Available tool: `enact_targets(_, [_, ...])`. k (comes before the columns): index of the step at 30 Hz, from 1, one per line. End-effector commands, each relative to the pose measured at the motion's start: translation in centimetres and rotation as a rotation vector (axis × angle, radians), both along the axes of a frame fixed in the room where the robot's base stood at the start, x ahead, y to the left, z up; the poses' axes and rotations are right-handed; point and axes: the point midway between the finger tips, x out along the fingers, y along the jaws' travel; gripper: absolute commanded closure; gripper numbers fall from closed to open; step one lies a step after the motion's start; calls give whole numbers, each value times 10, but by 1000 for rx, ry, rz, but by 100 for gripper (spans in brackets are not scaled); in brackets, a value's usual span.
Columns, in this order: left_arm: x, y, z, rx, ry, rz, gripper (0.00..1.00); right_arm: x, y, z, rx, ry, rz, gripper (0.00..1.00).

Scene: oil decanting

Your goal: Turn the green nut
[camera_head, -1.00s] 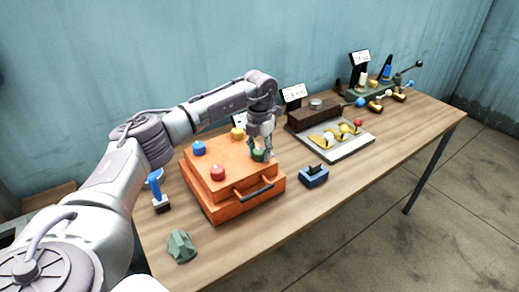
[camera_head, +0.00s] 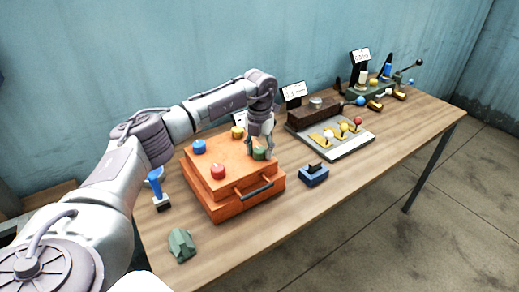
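The green nut (camera_head: 259,154) sits on the right side of the top of an orange box (camera_head: 224,181) on the table. My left gripper (camera_head: 265,153) points down at the green nut, with its fingers at the nut. The gripper partly hides the nut. I cannot tell whether the fingers press on it. A red nut (camera_head: 218,172), a blue nut (camera_head: 199,146) and a yellow nut (camera_head: 237,133) also sit on the box top. My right gripper is not in view.
A green faceted block (camera_head: 181,244) and a blue-handled tool (camera_head: 157,188) stand left of the box. A blue block (camera_head: 313,175) lies right of it. A tray with coloured balls (camera_head: 349,147) stands farther right. The table (camera_head: 290,215) is clear in front.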

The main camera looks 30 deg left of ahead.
Motion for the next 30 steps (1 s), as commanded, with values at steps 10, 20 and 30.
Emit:
enact_targets(10, [0, 0, 0, 0, 0, -2, 32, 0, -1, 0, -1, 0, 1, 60])
enact_targets(20, [1, 0, 46, 0, -5, -2, 32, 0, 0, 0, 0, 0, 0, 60])
enact_targets(30, [1, 0, 108, 0, -3, -1, 32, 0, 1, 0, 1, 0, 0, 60])
